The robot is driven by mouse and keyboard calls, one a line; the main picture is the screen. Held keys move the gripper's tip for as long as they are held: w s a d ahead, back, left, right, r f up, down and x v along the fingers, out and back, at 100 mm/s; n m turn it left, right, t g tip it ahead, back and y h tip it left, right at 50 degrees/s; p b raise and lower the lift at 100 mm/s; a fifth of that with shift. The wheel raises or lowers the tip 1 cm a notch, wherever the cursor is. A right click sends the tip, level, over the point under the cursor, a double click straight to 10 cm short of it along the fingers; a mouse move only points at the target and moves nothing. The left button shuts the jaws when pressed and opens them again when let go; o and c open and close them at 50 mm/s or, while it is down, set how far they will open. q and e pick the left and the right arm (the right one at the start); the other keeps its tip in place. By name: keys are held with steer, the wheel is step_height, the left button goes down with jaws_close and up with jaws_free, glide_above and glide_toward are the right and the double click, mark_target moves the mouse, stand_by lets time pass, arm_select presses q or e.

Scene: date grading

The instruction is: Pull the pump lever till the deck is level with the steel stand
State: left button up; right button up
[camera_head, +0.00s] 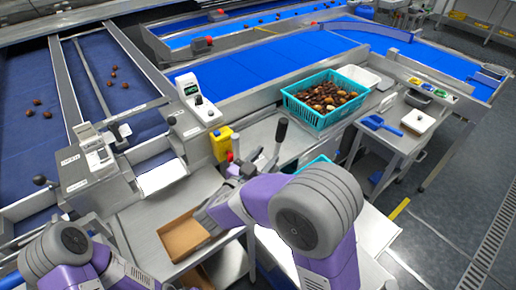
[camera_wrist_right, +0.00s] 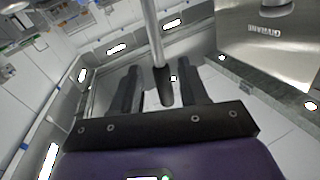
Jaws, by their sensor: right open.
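The pump lever, a steel rod with a black grip (camera_head: 281,130), stands tilted left of the teal crate in the head view. In the right wrist view, a steel rod (camera_wrist_right: 153,35) with a black end (camera_wrist_right: 163,88) lies between the two dark fingers of my right gripper (camera_wrist_right: 161,93). The fingers are open, with gaps beside the rod. My purple right arm hides much of this gripper in the head view. The steel surface (camera_head: 262,133) by the crate is probably the deck; the steel stand (camera_head: 392,143) seems to be at its right. I cannot tell their relative heights. My left gripper is out of view.
A teal crate (camera_head: 290,101) of dates stands behind the lever. A yellow object (camera_head: 221,142) and a cardboard box (camera_head: 184,239) are near my right arm. Blue conveyors fill the back.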

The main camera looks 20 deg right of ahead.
mark_target(277, 146)
steer(key=shift+x, duration=3.5)
steer(key=shift+s+d, duration=0.1)
jaws_close()
